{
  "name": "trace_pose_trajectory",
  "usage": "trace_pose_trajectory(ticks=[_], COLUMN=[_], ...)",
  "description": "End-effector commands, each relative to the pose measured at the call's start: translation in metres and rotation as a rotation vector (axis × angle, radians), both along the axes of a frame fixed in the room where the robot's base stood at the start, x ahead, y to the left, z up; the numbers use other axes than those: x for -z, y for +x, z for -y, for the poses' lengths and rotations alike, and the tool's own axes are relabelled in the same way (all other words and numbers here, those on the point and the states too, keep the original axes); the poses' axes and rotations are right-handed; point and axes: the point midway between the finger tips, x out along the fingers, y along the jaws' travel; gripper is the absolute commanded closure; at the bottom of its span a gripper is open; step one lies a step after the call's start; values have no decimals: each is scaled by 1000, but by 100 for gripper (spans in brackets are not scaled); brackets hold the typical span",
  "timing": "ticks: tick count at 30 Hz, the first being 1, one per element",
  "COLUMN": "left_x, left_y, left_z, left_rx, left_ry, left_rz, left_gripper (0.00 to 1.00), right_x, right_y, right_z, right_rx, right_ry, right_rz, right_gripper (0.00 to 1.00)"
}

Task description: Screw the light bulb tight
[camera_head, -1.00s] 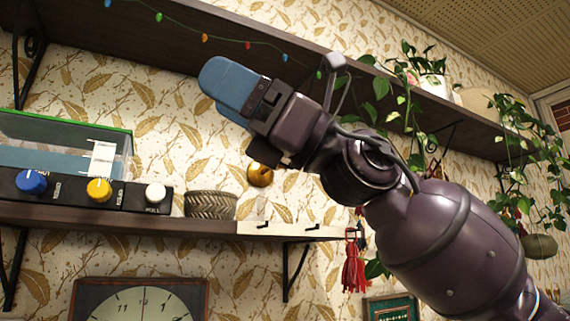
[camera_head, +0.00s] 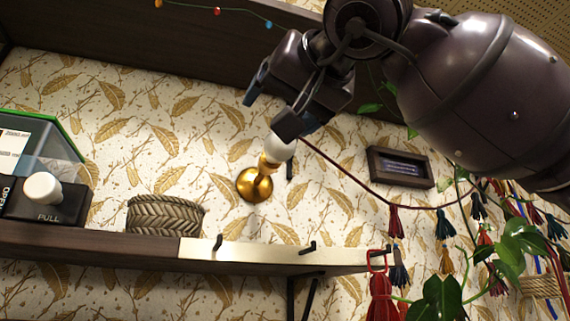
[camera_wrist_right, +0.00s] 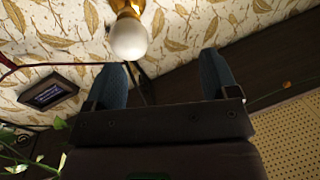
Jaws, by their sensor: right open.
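A white light bulb (camera_head: 281,147) sits in a brass wall socket (camera_head: 254,184) above the lower shelf. In the right wrist view the bulb (camera_wrist_right: 129,38) hangs from the brass fitting at the top, ahead of the fingertips and left of the middle of the gap. My right gripper (camera_head: 280,103) is open, with its blue fingers apart and nothing between them; it is just above the bulb in the head view. Its fingers (camera_wrist_right: 163,72) also show in the wrist view. I cannot tell whether the bulb is fully seated. My left gripper is not in view.
The lower shelf (camera_head: 100,241) holds a woven basket (camera_head: 165,215) and a black box with a white knob (camera_head: 43,188). An upper shelf (camera_head: 130,40) runs above. Tassels (camera_head: 396,222) and a plant (camera_head: 520,250) hang at the right. A small framed picture (camera_head: 400,167) is on the wall.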

Motion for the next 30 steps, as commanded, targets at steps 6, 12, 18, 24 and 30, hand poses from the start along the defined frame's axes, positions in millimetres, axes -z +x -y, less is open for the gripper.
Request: trace_pose_trajectory(ticks=[6, 12, 18, 24, 30], left_x=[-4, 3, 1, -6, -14], left_y=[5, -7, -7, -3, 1], left_z=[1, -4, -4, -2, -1], left_rx=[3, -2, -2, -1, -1], left_ry=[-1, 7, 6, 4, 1], left_rz=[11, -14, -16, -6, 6], left_gripper=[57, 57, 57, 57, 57], right_x=[0, 2, 2, 3, 2], right_y=[11, 14, 32, 65, 94], right_z=[28, 29, 22, 11, 2], right_rx=[188, 197, 195, 193, 194], right_ry=[-266, -355, -356, -356, -355], right_rz=[109, 133, 132, 130, 131], right_gripper=[20, 20, 20, 20, 20])
